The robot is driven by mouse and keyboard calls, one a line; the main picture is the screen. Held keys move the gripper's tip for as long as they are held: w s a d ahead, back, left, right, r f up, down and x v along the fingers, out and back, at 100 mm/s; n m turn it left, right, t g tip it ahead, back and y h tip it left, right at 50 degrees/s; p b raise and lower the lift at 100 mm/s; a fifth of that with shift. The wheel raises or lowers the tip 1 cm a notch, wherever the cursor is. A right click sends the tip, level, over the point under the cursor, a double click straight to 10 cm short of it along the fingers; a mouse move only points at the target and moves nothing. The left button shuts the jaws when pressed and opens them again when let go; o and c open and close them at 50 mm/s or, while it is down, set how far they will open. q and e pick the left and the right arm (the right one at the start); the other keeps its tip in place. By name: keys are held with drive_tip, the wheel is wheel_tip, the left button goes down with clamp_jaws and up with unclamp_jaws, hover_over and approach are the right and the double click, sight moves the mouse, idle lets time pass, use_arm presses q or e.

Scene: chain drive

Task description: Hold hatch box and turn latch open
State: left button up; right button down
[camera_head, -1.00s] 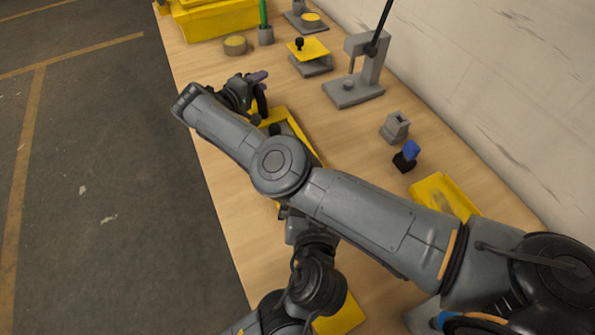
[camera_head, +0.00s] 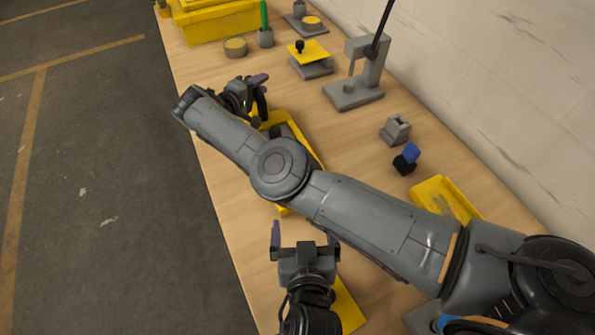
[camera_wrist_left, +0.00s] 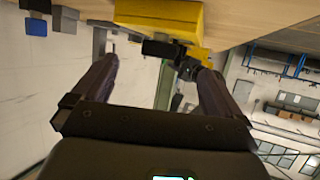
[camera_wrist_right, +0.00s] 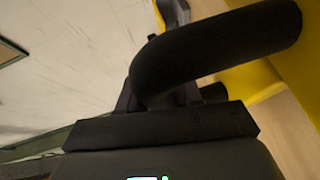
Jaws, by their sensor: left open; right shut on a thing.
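The yellow hatch box (camera_head: 312,150) lies under my right arm in the head view, so its middle is largely hidden. A grey part shows inside its yellow rim. My right gripper (camera_head: 254,92) is at its far end, shut on a black curved handle, which fills the right wrist view (camera_wrist_right: 215,50) with yellow surfaces beside it. My left gripper (camera_head: 304,238) is open and empty, in front of the near end of the box and apart from it. In the left wrist view, a yellow body (camera_wrist_left: 158,14) with a dark part (camera_wrist_left: 164,50) shows beyond the open fingers. I cannot make out the latch clearly.
A grey press stand (camera_head: 362,75) and a small grey block (camera_head: 396,128) stand to the right. A blue-and-black piece (camera_head: 407,158) and a yellow tray (camera_head: 445,198) are nearer. A yellow sheet (camera_head: 343,305) lies beside my left wrist. The table's left edge is close.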

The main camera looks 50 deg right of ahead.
use_arm(q)
drive_tip(key=w+d, duration=0.3)
drive_tip(key=w, duration=0.1)
drive_tip(key=w+d, duration=0.3)
drive_tip(key=d, duration=0.1)
drive_tip(key=shift+w+f, duration=0.15)
drive_tip(key=shift+w, duration=0.25)
drive_tip(key=x, duration=0.3)
drive_tip(key=shift+w+d+f, duration=0.1)
drive_tip(key=shift+w+f, duration=0.05)
drive_tip(key=shift+w+d+f, duration=0.3)
drive_tip(key=shift+w+d, duration=0.15)
drive_tip(key=shift+w, duration=0.05)
drive_tip(key=shift+c, duration=0.3)
drive_tip(key=c, duration=1.3)
drive_tip(key=shift+c, duration=0.2)
